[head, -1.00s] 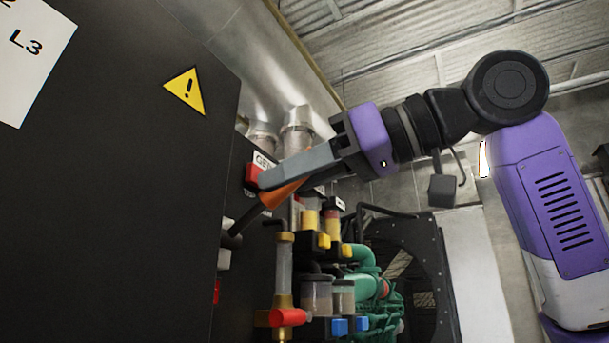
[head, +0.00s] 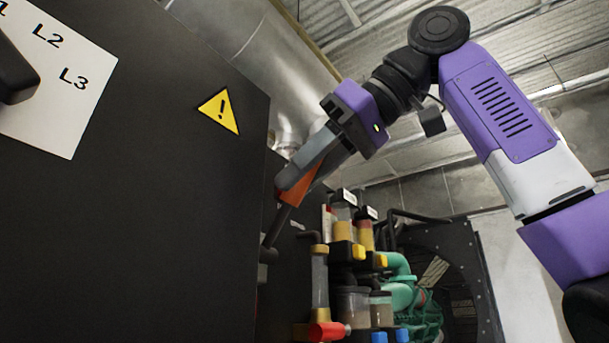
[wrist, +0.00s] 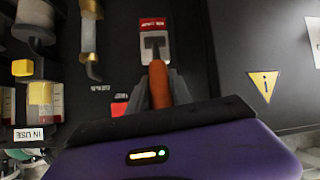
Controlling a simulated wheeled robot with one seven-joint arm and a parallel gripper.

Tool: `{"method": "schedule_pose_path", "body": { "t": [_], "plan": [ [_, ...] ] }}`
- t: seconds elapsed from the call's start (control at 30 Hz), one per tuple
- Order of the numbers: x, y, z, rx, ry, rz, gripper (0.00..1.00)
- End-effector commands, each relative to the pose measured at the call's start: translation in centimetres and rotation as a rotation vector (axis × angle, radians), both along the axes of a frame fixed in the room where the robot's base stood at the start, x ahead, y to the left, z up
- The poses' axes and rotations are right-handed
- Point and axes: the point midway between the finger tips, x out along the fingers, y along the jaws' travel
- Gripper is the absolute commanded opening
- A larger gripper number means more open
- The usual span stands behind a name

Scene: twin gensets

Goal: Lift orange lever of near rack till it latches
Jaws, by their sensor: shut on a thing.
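The orange lever (head: 297,189) has an orange grip on a dark shaft that joins the black panel (head: 190,230) lower down. In the head view it slants upward to the right from its mount. My gripper (head: 292,184) is shut on the orange grip, and its fingers hide part of it. In the wrist view the orange grip (wrist: 159,84) lies between the two grey fingers (wrist: 160,92). Beyond it a dark T-shaped part stands against a red and white label (wrist: 154,40). I cannot tell whether the lever is latched.
Right of the lever are filter bowls (head: 353,302), yellow-capped parts (head: 358,252) and a red valve handle (head: 326,331). A green engine (head: 402,292) stands behind. A yellow warning triangle (head: 219,111) marks the black panel. Open room lies to the right, under my arm.

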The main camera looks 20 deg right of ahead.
Motion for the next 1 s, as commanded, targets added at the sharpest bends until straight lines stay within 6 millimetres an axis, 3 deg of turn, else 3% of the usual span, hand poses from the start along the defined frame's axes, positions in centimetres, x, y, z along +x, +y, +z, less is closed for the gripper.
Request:
{"method": "schedule_pose_path", "body": {
  "t": [0.3,0.33,0.43,0.77,1.0],
  "plan": [
    [0.1,0.1,0.1,0.003,-0.001,0.001,0.00],
    [0.1,0.1,0.1,0.003,-0.001,0.001,0.27],
    [0.1,0.1,0.1,0.003,-0.001,0.001,0.47],
    [0.0,0.0,0.1,0.001,-0.001,0.000,0.47],
    [-2.0,-1.7,0.6,0.003,-0.003,0.000,0.47]
  ]
}}
